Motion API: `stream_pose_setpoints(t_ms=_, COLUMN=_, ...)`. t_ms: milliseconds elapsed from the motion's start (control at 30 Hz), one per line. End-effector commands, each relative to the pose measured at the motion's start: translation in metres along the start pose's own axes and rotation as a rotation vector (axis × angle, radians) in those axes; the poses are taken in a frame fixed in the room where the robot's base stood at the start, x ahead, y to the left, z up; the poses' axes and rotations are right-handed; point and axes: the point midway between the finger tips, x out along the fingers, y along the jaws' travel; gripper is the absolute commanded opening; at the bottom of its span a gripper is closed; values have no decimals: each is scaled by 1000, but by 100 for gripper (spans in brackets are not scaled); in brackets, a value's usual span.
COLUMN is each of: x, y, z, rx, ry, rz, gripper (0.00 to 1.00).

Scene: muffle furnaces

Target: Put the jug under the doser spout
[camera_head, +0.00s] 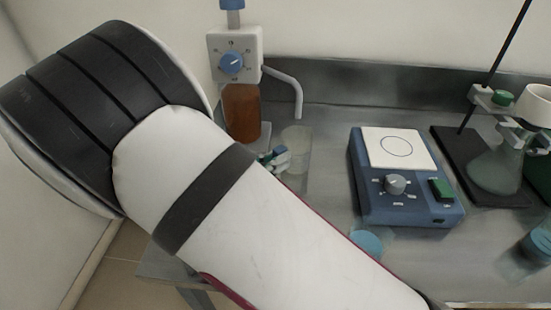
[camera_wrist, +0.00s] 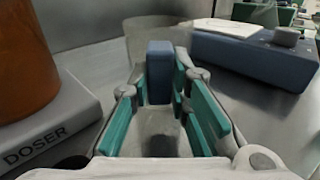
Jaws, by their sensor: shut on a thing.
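The jug (camera_head: 297,152) is a clear, pale vessel standing upright on the steel bench, as far as I can tell. My gripper (camera_head: 274,158) is at its left side, largely behind my arm. In the wrist view, its teal fingers (camera_wrist: 165,112) are shut on the jug's blue handle (camera_wrist: 159,72), and the jug's pale wall (camera_wrist: 155,38) shows behind. The doser (camera_head: 235,55) is a white box with a blue dial over a brown bottle (camera_head: 241,112). Its grey spout (camera_head: 297,96) bends down, and its tip appears just above the jug's mouth in the head view.
A blue stirrer with a white plate (camera_head: 400,185) stands right of the jug. A dark stand with a flask (camera_head: 497,168) is farther right. A blue round lid-like thing (camera_head: 366,242) lies in front of the stirrer. The doser base (camera_wrist: 45,130) is close to my gripper's left.

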Motion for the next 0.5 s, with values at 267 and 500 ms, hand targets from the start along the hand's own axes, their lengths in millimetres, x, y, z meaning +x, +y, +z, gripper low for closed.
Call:
stream_pose_setpoints(t_ms=267, x=0, y=0, z=-2, rx=0, ry=0, rz=0, gripper=37)
stream_pose_setpoints(t_ms=500, x=0, y=0, z=-2, rx=0, ry=0, rz=0, gripper=37)
